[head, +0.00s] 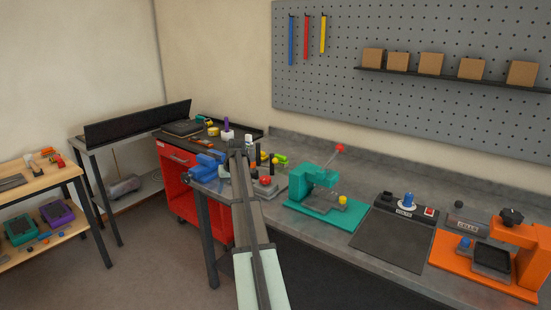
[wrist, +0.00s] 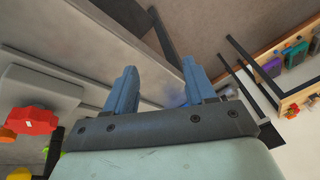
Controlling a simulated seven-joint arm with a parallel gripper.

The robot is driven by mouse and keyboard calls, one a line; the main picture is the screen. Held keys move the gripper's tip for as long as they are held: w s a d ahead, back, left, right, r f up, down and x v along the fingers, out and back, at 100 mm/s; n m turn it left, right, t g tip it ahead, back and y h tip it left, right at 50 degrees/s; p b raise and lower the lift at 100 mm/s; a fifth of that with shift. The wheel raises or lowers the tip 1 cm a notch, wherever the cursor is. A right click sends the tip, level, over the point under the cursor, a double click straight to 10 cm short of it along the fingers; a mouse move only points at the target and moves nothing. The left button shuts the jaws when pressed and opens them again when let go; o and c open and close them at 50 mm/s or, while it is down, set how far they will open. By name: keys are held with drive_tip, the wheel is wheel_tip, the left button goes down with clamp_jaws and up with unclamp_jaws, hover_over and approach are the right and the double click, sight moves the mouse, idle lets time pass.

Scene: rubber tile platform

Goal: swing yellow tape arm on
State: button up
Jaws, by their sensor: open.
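I cannot make out for certain which thing is the yellow tape arm. Yellow parts show at a small yellow-green item (head: 280,158) behind my arm and at a yellow knob (head: 341,201) on the teal machine (head: 317,185). My gripper (head: 194,170) has blue fingers, held left of the grey bench's end, near the red cart. In the wrist view the fingers (wrist: 158,82) are apart with nothing between them. A red knob (wrist: 30,121) on a grey base lies left of them there, with a yellow piece (wrist: 19,174) at the lower left corner.
The red cart (head: 174,178) with small tools on top stands behind my gripper. On the bench, a dark mat (head: 392,240) and an orange machine (head: 525,240) are to the right. A wooden table (head: 35,185) stands at far left. Floor is open between.

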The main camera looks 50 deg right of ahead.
drive_tip(key=s+d+r+m, duration=0.1)
drive_tip(key=s+d+r, duration=0.3)
drive_tip(key=d+r, duration=0.3)
drive_tip(key=s+d+r+t+h, duration=0.1)
drive_tip(key=s+d+r, duration=0.35)
drive_tip(key=d, duration=0.45)
drive_tip(key=s+d+r+m, duration=0.1)
drive_tip(key=s+d+r, duration=0.2)
drive_tip(key=d+r, duration=0.45)
drive_tip(key=x, duration=1.4)
drive_tip(key=shift+w+d+f, duration=0.1)
drive_tip(key=shift+d+f, duration=0.05)
drive_tip(key=shift+d, duration=0.25)
clamp_jaws()
